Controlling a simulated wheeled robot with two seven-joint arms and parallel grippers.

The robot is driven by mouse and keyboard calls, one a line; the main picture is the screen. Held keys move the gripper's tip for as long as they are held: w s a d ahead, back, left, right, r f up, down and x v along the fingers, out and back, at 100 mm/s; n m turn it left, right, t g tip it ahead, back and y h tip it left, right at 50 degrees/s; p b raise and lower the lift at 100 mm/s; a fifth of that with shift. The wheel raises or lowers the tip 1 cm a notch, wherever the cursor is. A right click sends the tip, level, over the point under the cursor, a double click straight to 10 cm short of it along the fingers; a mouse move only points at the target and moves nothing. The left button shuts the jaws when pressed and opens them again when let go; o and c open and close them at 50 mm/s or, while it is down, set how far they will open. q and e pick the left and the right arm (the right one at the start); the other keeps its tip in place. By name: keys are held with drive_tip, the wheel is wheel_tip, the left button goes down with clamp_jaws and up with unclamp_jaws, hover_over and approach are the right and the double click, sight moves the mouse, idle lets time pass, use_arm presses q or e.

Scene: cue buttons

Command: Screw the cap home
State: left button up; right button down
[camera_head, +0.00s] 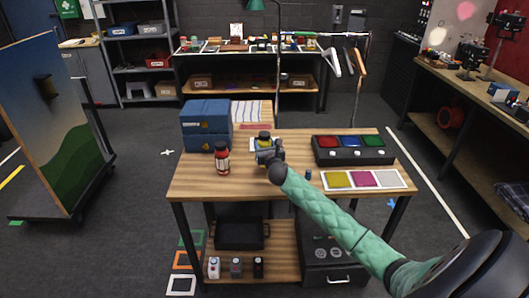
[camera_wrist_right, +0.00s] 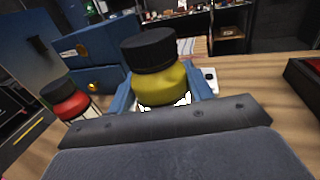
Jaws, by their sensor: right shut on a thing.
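A yellow bottle (camera_wrist_right: 164,88) with a wide black cap (camera_wrist_right: 148,50) stands between the blue fingers of my right gripper (camera_wrist_right: 165,97) in the right wrist view. The fingers are shut on the yellow body, below the cap. The cap sits on top of the bottle; I cannot tell how tightly it is seated. In the head view my right gripper (camera_head: 268,154) reaches the middle of the wooden table (camera_head: 290,188), and the black cap (camera_head: 264,134) shows just behind it. The bottle's lower part is mostly hidden there. My left gripper is not in view.
A red bottle with a dark cap (camera_head: 222,160) stands left of my right gripper. Stacked blue boxes (camera_head: 205,125) are behind it. A black button box (camera_head: 353,156) and a colour-square card (camera_head: 363,180) lie on the right. The table's front middle is mostly clear.

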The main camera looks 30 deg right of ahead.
wheel_tip(320, 180, down, 2)
drive_tip(key=shift+p, duration=0.45)
drive_tip(key=shift+f, duration=1.05)
drive_tip(key=c, duration=0.6)
unclamp_jaws()
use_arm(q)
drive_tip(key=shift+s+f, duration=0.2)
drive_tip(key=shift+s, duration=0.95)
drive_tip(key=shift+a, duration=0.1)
